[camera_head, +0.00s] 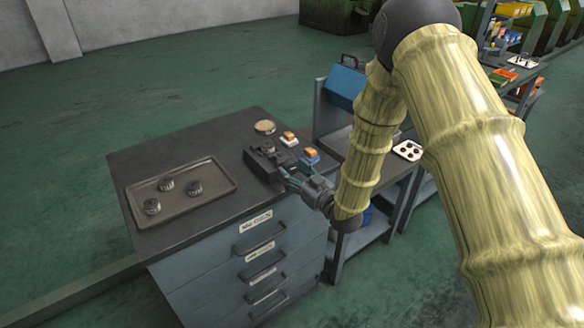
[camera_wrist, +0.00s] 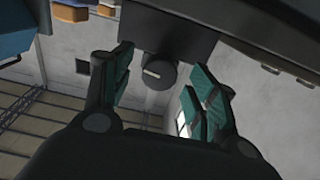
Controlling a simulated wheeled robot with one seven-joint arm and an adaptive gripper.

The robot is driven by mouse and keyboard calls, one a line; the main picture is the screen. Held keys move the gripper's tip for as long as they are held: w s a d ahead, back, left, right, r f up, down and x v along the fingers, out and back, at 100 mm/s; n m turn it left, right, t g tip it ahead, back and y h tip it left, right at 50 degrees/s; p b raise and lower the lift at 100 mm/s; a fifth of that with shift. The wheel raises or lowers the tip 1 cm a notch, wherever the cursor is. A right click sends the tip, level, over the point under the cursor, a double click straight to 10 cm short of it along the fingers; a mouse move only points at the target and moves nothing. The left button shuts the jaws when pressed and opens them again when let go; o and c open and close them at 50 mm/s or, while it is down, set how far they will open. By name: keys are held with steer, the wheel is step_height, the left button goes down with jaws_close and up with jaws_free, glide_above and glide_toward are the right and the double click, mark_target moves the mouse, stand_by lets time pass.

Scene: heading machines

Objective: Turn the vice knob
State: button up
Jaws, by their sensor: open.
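The dark vice (camera_head: 262,164) sits on the right part of the grey cabinet's top, near its front edge, in the head view. My gripper (camera_head: 290,180) is right beside it, at the vice's near right side. In the wrist view the vice knob (camera_wrist: 158,73) is a dark round piece with a pale line across its face, under the dark vice body (camera_wrist: 172,30). My open gripper (camera_wrist: 157,82) has one teal-padded finger on each side of the knob, with visible gaps. In the head view I cannot make out the knob; my gripper covers that side.
The cabinet top (camera_head: 205,143) also holds a tray (camera_head: 187,207) with several dark ridged parts, a round tan piece (camera_head: 265,127) and two small orange-topped blocks (camera_head: 288,138) (camera_head: 311,155). A blue-grey bench (camera_head: 345,140) stands close on the right. Floor at left is clear.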

steer(key=shift+x, duration=0.8)
steer(key=c, duration=1)
